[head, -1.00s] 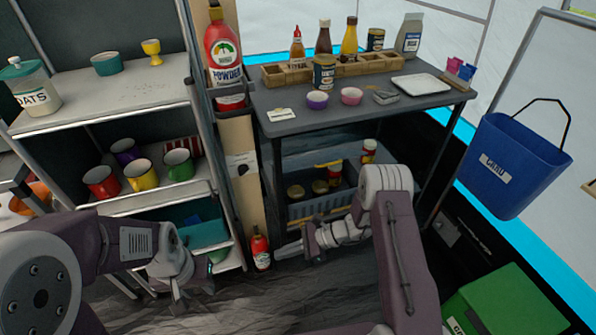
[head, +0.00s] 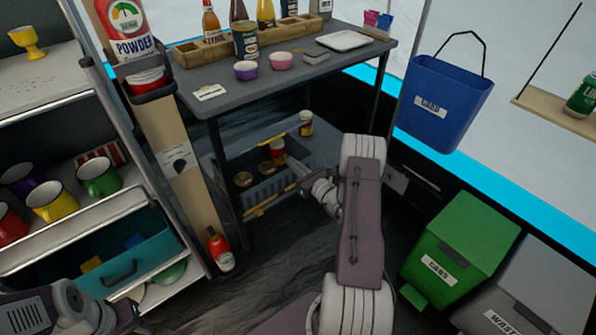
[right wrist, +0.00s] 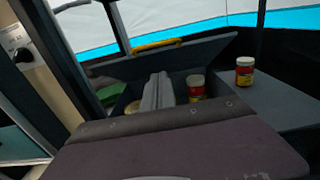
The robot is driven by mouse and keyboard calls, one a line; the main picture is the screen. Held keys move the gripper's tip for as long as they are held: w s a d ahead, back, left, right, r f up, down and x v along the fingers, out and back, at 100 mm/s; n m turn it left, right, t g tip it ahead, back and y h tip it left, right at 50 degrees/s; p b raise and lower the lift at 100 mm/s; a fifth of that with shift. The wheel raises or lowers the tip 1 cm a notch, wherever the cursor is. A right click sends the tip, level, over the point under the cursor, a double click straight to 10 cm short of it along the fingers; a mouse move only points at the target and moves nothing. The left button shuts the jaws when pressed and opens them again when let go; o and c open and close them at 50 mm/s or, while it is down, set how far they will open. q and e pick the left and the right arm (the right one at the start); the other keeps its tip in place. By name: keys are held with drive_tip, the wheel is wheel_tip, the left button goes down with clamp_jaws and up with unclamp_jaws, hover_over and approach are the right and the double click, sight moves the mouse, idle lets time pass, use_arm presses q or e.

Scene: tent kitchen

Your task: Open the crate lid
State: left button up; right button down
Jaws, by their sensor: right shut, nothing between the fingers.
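The grey crate (head: 268,188) sits on the lower shelf under the dark table. Its top looks uncovered, since several jars show inside, one with a red label (head: 277,151). A yellow strip (head: 266,206) runs along its near edge. A panel with another yellow strip (right wrist: 157,43) stands at its far side; I cannot tell whether this panel is the lid. My right gripper (head: 297,168) is shut and empty at the crate's right side; the right wrist view shows its fingers (right wrist: 158,92) in front of the jars. Contact is unclear. My left gripper (head: 85,308) is at the bottom left, partly cut off.
A red bottle (head: 221,250) stands on the floor left of the crate. A jar (head: 306,123) stands on the shelf beside it. The tabletop (head: 240,100) overhangs the crate. A green bin (head: 458,240) and a grey bin (head: 530,295) stand at right.

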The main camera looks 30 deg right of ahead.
drive_tip(key=w+r+b, duration=0.2)
drive_tip(key=w, duration=0.5)
drive_tip(key=shift+a+r+b, duration=0.3)
drive_tip(key=shift+r+b, duration=0.05)
drive_tip(key=shift+r, duration=0.05)
